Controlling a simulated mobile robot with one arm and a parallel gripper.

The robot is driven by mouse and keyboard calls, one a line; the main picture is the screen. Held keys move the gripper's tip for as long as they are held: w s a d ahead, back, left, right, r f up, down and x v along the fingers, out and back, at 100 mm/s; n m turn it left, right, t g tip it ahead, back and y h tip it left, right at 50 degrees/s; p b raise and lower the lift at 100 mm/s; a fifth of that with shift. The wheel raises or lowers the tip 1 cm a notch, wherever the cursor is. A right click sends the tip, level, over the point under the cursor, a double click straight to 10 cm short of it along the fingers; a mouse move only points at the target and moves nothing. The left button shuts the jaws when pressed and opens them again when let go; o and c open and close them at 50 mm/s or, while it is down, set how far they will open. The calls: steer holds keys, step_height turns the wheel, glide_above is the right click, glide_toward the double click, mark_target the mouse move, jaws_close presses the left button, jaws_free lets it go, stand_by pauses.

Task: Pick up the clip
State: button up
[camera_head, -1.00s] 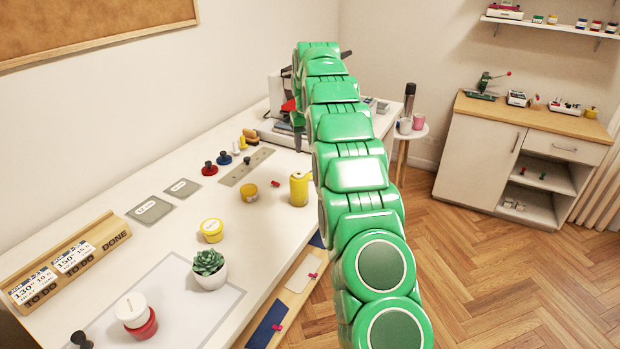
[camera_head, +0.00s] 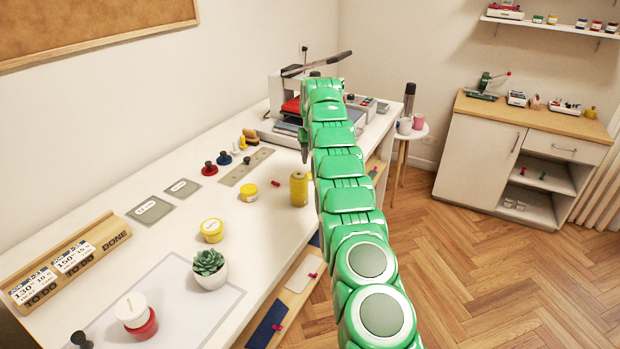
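A small red clip (camera_head: 275,183) lies on the white table between a yellow-lidded jar (camera_head: 249,191) and a yellow thread spool (camera_head: 299,188). Magenta clips sit on boards below the table's front edge, one on the light board (camera_head: 312,275) and one on the blue board (camera_head: 277,327). My green arm reaches up from the lower right. My gripper (camera_head: 304,152) points down over the table, above and behind the spool in the picture, apart from the red clip. Its fingers are small and partly hidden by the arm, so their opening cannot be made out.
A heat press (camera_head: 290,120) stands at the table's far end behind my arm. Red and blue knobbed weights (camera_head: 209,168), a grey ruler plate (camera_head: 243,167) and a potted succulent (camera_head: 210,272) are on the table. A round side table (camera_head: 408,134) with cups stands beyond.

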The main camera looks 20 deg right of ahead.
mark_target(310, 175)
steer(key=shift+w+a+f, duration=0.1)
steer(key=shift+w+f, duration=0.1)
steer(key=shift+f, duration=1.6)
steer(key=shift+w+a+f, duration=0.1)
steer(key=shift+w+f, duration=0.1)
steer(key=shift+f, duration=1.55)
steer(key=shift+c, duration=0.5)
jaws_close()
